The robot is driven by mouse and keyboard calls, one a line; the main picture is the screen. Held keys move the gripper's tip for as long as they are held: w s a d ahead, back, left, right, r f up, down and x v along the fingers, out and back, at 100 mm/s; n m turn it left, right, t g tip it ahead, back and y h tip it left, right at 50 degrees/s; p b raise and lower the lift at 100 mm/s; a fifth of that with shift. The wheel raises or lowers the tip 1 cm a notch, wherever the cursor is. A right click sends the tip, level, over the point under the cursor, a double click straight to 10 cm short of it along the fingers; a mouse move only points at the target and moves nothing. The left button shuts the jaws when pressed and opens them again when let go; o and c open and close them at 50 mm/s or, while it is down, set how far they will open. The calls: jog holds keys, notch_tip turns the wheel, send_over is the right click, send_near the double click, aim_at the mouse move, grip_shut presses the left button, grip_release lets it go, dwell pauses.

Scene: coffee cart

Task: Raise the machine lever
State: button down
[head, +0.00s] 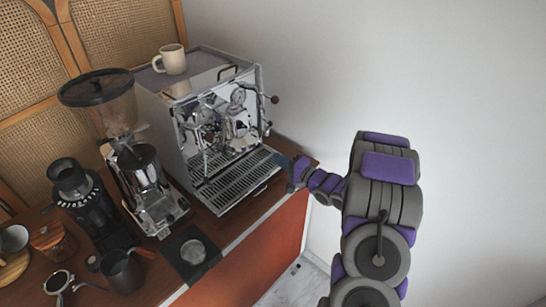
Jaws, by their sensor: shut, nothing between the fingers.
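The espresso machine (163,123) is a silver box with a shiny front, standing on the cart. A thin rod with a dark round knob (274,99) sticks out at the upper right of its front. It looks like a lever, but I cannot tell for sure. My gripper (284,161) is small and dark in the head view. It is low, beside the right end of the drip tray (238,180), below and apart from the knob. It is shut, with nothing seen in it. Whether it touches the tray is unclear.
A cream mug (171,59) stands on the machine. Left are a grinder with a hopper (100,90), a black grinder (85,205), a dark pitcher (122,272) and a tamping mat (180,265). The white wall (380,60) is behind. Space right of the cart is clear except for my arm.

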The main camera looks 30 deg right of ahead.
jog(key=b+x, duration=0.2)
jog(key=x, duration=0.1)
jog(key=b+x, duration=0.2)
jog(key=x, duration=0.1)
jog(key=shift+w+a+f, duration=0.1)
jog(key=shift+w+a, duration=0.1)
jog(key=shift+a, duration=0.15)
jog(key=shift+w, duration=0.2)
jog(key=shift+d+r, duration=0.1)
jog(key=shift+r, duration=0.2)
jog(key=shift+p, duration=0.4)
jog(key=shift+w+r+p, duration=0.1)
jog(key=shift+w+p, duration=0.1)
jog(key=shift+p, duration=0.35)
